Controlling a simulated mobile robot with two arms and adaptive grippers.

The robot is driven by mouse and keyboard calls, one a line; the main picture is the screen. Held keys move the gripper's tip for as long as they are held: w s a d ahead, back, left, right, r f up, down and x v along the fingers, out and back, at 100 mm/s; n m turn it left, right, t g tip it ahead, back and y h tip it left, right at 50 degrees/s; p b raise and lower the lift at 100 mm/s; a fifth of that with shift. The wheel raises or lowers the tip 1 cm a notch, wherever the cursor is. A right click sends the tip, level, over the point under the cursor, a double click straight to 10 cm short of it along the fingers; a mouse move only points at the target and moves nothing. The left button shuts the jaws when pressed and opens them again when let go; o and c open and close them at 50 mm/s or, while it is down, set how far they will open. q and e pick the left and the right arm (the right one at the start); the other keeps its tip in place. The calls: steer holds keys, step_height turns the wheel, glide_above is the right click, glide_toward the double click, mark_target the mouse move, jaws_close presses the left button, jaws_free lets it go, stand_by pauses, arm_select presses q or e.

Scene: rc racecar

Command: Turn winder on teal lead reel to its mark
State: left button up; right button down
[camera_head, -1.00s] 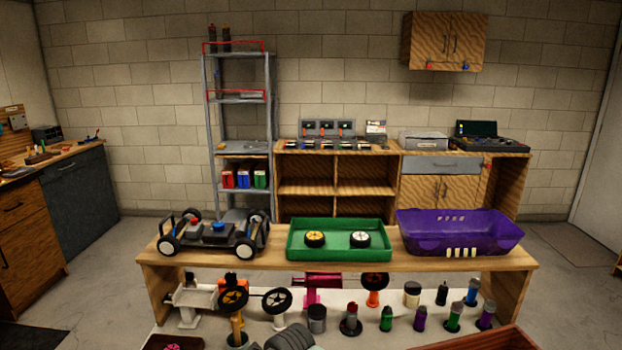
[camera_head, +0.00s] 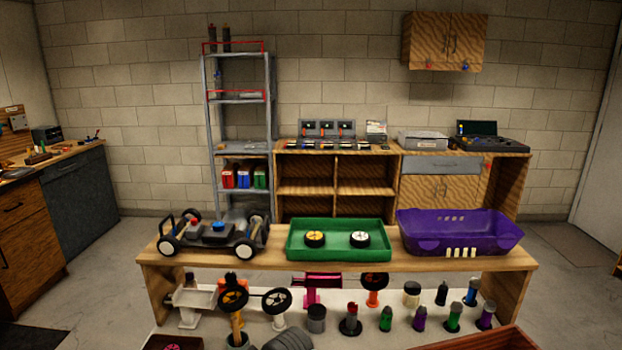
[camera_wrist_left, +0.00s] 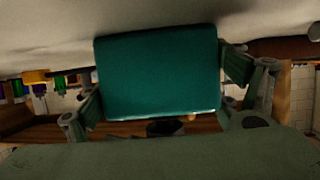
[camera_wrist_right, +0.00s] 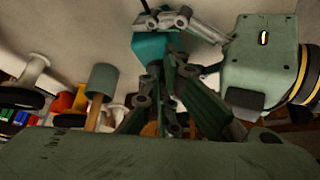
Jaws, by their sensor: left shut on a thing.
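The teal reel (camera_wrist_left: 157,72) fills the middle of the left wrist view as a plain teal block. My left gripper (camera_wrist_left: 168,90) is shut on it, with a finger at each side. In the right wrist view the teal reel (camera_wrist_right: 155,46) shows at the top, partly covered by my left gripper's fingers. My right gripper (camera_wrist_right: 158,78) is just below the reel, its fingers close together. I cannot tell whether it touches the reel or grips any part of it. The winder and its mark cannot be made out. Neither gripper shows in the head view.
A wooden bench (camera_head: 338,266) carries a car chassis (camera_head: 212,234), a green tray (camera_head: 340,253) with two wheels, and a purple bin (camera_head: 458,232). In front stands a pale surface crowded with wheels on stands, bottles and pots. A mallet-like tool (camera_wrist_right: 101,79) stands left of my right gripper.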

steer(key=shift+s+a+r, duration=0.1)
steer(key=shift+s+a, duration=0.45)
steer(key=shift+a, duration=0.15)
steer(key=shift+d, duration=0.2)
steer(key=shift+s+d+r, duration=0.15)
steer(key=shift+r, duration=1.3)
steer(key=shift+s+d+r, duration=0.1)
steer(key=shift+s+r, duration=0.05)
steer(key=shift+r, duration=1.3)
steer(key=shift+w+d+f, duration=0.3)
steer(key=shift+w+f, duration=0.1)
steer(key=shift+f, duration=0.6)
steer(key=shift+w+d+f, duration=0.3)
steer(key=shift+w+f, duration=0.05)
steer(key=shift+f, duration=0.7)
steer(key=shift+w+d+f, duration=0.3)
steer(key=shift+w+f, duration=0.1)
steer(key=shift+f, duration=0.6)
steer(key=shift+w+a, duration=0.1)
steer(key=shift+a, duration=0.55)
